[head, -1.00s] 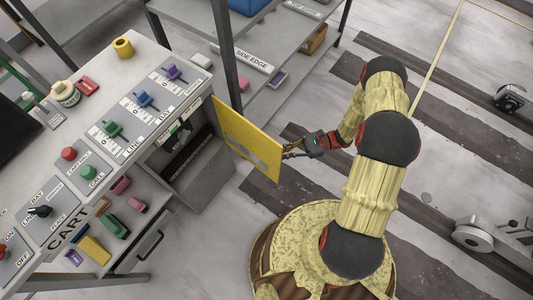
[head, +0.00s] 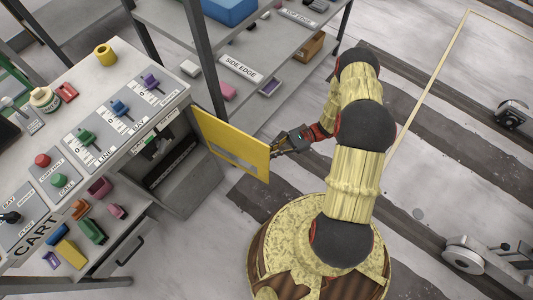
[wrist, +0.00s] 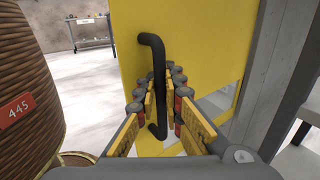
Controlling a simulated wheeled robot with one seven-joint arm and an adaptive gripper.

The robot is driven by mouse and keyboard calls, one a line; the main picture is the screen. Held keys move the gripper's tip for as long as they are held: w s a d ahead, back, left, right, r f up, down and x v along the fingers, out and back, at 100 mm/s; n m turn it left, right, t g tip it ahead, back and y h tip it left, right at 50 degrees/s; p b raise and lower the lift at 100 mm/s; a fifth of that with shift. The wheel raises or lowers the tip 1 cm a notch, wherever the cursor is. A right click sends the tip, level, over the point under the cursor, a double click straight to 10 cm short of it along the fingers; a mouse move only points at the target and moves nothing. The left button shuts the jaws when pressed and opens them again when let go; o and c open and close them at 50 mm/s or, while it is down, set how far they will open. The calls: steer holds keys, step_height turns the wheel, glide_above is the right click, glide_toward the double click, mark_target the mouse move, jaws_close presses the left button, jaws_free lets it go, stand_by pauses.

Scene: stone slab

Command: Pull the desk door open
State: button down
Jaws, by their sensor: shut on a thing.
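The yellow desk door (head: 233,146) stands swung out from the desk's open compartment (head: 170,160) in the head view. In the wrist view the door (wrist: 195,40) fills the middle, with a black bar handle (wrist: 157,75) upright on it. My gripper (wrist: 158,103) has its fingers on both sides of the handle and is shut on it. In the head view my gripper (head: 277,146) is at the door's outer edge, on the side facing my arm. The handle is not clear in the head view.
The desk top (head: 75,80) carries sliders, buttons and a yellow cup (head: 105,55). A shelf unit (head: 285,60) with small items stands behind the door, its grey post (head: 205,60) close to the hinge side. The floor (head: 430,160) right of my arm is mostly clear.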

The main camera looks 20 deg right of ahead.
steer(key=c, duration=2.2)
jaws_free()
steer(key=shift+d, duration=0.15)
steer(key=d, duration=1.1)
steer(key=shift+w+d, duration=0.35)
steer(key=shift+d, duration=0.05)
